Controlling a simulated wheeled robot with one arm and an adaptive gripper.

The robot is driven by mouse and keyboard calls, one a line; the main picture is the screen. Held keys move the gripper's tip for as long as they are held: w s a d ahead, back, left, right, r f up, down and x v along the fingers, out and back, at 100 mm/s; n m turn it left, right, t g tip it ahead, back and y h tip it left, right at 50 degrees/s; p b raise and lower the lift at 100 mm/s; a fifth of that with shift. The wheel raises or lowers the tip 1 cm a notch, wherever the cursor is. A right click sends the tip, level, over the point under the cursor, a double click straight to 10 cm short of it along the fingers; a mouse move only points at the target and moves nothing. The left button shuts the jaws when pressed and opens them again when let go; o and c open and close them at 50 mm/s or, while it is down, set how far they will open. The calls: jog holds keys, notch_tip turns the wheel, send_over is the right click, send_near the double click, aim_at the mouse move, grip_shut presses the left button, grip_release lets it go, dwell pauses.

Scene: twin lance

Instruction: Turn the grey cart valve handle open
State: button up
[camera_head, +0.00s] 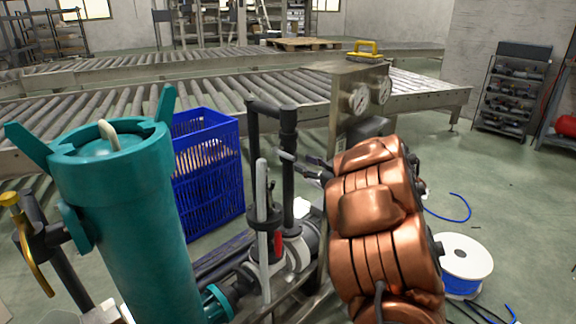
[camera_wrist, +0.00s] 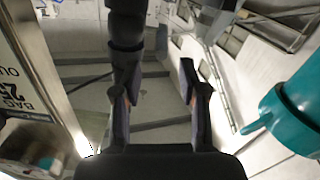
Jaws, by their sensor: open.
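The grey valve handle (camera_head: 262,235) looks like a long upright lever on the cart, left of my arm in the head view. It stands beside the black pipework (camera_head: 288,185), above a light-coloured valve body. My gripper (camera_head: 296,165) is partly hidden by my copper-coloured arm, and its fingers point left near the pipe, apart from the lever. In the wrist view my gripper (camera_wrist: 157,75) is open, with no object held between its fingers. A black pipe (camera_wrist: 126,30) reaches down by the left finger. I cannot make out the grey handle in the wrist view.
A teal canister (camera_head: 125,220) stands at left, also at right in the wrist view (camera_wrist: 292,110). A yellow-handled valve (camera_head: 35,255) is beside it. A blue crate (camera_head: 210,185), gauge box (camera_head: 345,95), roller conveyor (camera_head: 110,105) and cable spool (camera_head: 465,262) surround the cart.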

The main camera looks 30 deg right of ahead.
aim_at(288, 157)
jog(key=shift+b+x, duration=0.9)
jog(key=shift+x, duration=2.95)
jog(key=shift+a, duration=0.1)
grip_shut()
